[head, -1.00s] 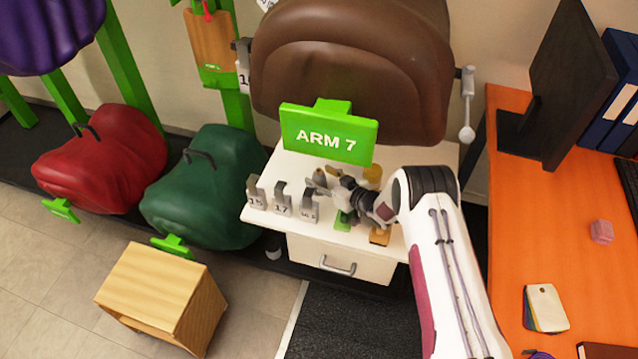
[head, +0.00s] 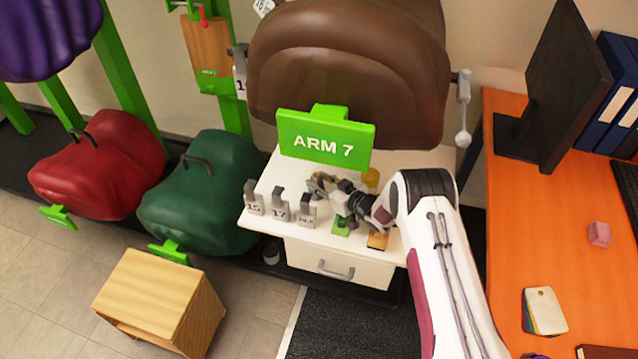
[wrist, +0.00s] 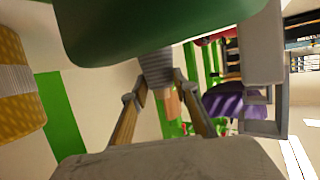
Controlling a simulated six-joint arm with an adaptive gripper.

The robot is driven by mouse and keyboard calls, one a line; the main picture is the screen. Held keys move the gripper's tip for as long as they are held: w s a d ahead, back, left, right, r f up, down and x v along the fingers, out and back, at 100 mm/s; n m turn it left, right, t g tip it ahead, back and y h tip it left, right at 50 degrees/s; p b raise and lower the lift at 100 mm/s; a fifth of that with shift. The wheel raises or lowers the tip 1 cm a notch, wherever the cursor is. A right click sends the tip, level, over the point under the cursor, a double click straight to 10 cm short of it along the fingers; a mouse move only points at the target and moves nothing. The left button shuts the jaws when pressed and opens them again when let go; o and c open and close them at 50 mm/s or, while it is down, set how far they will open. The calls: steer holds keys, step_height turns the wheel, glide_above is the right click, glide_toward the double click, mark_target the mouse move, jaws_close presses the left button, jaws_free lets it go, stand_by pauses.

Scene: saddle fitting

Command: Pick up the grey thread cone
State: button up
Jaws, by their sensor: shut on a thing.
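The grey thread cone (wrist: 157,68) shows in the wrist view as a ribbed grey piece between my two fingers. My gripper (wrist: 158,84) is shut on it. Its upper part is hidden behind a large dark green rounded shape. In the head view, my gripper (head: 322,186) is low over the white cabinet top, behind the numbered grey gauges. The cone is too small and covered there to make out clearly. I cannot tell whether it still touches the cabinet top.
The white cabinet (head: 400,160) also holds a yellow cone (head: 371,177), grey gauges (head: 280,207), a green block (head: 341,227) and an orange-brown block (head: 377,241). The green ARM 7 sign (head: 325,142) and brown saddle (head: 345,75) rise behind. An orange desk (head: 560,220) stands right.

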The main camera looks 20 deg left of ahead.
mark_target(320, 180)
steer(key=shift+r, duration=4.9)
